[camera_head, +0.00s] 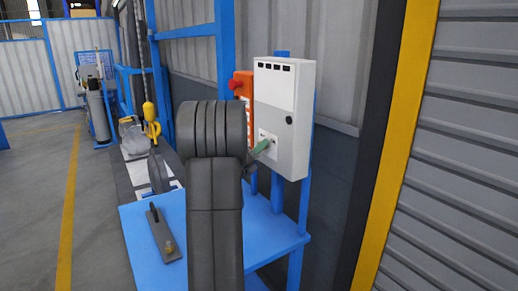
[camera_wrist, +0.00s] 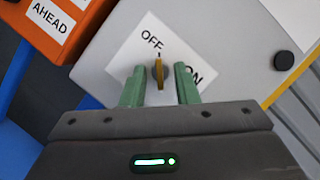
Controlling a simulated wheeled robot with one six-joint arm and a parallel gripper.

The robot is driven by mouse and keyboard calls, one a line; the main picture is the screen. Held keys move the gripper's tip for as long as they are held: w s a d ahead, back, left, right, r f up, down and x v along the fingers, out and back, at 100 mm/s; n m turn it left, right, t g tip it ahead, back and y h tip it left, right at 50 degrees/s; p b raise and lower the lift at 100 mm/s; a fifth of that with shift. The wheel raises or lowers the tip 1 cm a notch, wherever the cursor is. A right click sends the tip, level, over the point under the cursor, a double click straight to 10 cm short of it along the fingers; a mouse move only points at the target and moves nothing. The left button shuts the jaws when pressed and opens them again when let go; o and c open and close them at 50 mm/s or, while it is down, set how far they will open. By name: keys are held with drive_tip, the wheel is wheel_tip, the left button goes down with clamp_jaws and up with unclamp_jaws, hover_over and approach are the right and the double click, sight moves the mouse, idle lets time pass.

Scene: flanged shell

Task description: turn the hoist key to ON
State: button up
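The hoist key (camera_wrist: 158,74) is a small yellow-brown key on a white label (camera_wrist: 128,58) marked OFF and ON. In the wrist view it points up towards a dark mark by OFF. The label is on a pale control box (camera_head: 284,95), upright above the blue table. My gripper (camera_wrist: 160,84) has two green fingers, apart, one on each side of the key, with a gap visible on both sides. In the head view my gripper (camera_head: 260,147) is at the label, and the key is hidden.
An orange box (camera_head: 243,85) with a red knob stands left of the control box; its AHEAD label shows in the wrist view. A blue table (camera_head: 270,230) is below, holding a grey trowel-like tool (camera_head: 162,232). A black round knob (camera_wrist: 284,60) sits on the control box.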

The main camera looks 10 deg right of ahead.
clamp_jaws()
drive_tip(key=shift+f+m+b, duration=0.15)
drive_tip(key=shift+m+b, duration=0.15)
drive_tip(key=shift+b, duration=0.3)
drive_tip(key=m+g+h+b, duration=0.1)
drive_tip(key=m+g+b, duration=0.2)
drive_tip(key=m+b, duration=0.2)
drive_tip(key=m+g+h+b, duration=0.1)
drive_tip(key=m+g+b, duration=0.3)
drive_tip(key=m, duration=0.7)
drive_tip(key=w+m+g+h+b, duration=0.1)
drive_tip(key=m+g+b, duration=0.3)
drive_tip(key=m, duration=0.4)
drive_tip(key=shift+a+h+b, duration=0.25)
drive_tip(key=shift+h+b, duration=0.25)
drive_tip(key=shift+b, duration=0.4)
drive_tip(key=shift+r+m, duration=0.2)
drive_tip(key=shift+m, duration=0.3)
